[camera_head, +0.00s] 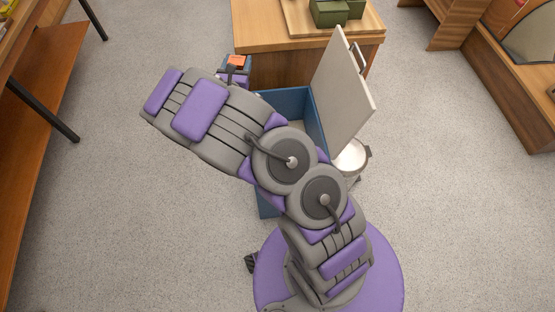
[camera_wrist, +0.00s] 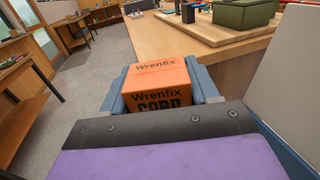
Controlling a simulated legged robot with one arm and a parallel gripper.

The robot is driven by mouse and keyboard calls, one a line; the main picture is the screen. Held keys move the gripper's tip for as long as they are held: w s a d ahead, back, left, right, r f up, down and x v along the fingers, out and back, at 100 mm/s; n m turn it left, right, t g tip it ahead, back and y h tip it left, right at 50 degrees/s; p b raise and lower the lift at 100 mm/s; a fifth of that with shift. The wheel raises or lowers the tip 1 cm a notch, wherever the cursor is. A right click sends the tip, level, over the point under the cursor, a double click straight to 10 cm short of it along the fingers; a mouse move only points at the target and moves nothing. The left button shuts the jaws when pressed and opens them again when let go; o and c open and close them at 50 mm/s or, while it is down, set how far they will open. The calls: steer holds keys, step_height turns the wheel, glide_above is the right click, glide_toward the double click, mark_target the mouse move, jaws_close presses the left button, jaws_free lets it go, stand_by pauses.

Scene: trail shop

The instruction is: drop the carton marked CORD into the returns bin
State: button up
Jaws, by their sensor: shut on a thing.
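The orange carton (camera_wrist: 157,86) reads "Wrenfix" and "CORD" in the wrist view, with the lower edge of the lettering partly hidden. My gripper (camera_wrist: 160,90) is shut on it, one finger at each side. In the head view the carton (camera_head: 236,61) is a small orange patch at the far end of my arm, by my gripper (camera_head: 236,68). A blue bin (camera_head: 285,97) with its pale lid (camera_head: 343,92) standing open is right of the gripper, partly hidden by my arm. I cannot read any marking on it.
A wooden counter (camera_head: 265,35) with green boxes (camera_head: 330,12) on a board stands behind the bin. A white bucket (camera_head: 352,158) is right of the bin. A wooden table (camera_head: 35,70) with black legs is at left. The carpet between is clear.

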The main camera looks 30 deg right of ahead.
steer(key=s+d+f+m+g+h+p, duration=0.1)
steer(key=s+d+f+m+g+h, duration=0.2)
steer(key=d+f, duration=0.4)
steer(key=s+d+f+m+g+h+p, duration=0.2)
steer(key=s+d+f, duration=0.4)
steer(key=f, duration=0.8)
steer(key=shift+s+d+f+m+g+h, duration=0.3)
steer(key=shift+d+m+g+h, duration=0.45)
steer(key=shift+d+g, duration=0.4)
steer(key=o, duration=0.9)
steer(key=shift+d, duration=0.15)
steer(key=o, duration=0.3)
steer(key=shift+a, duration=0.5)
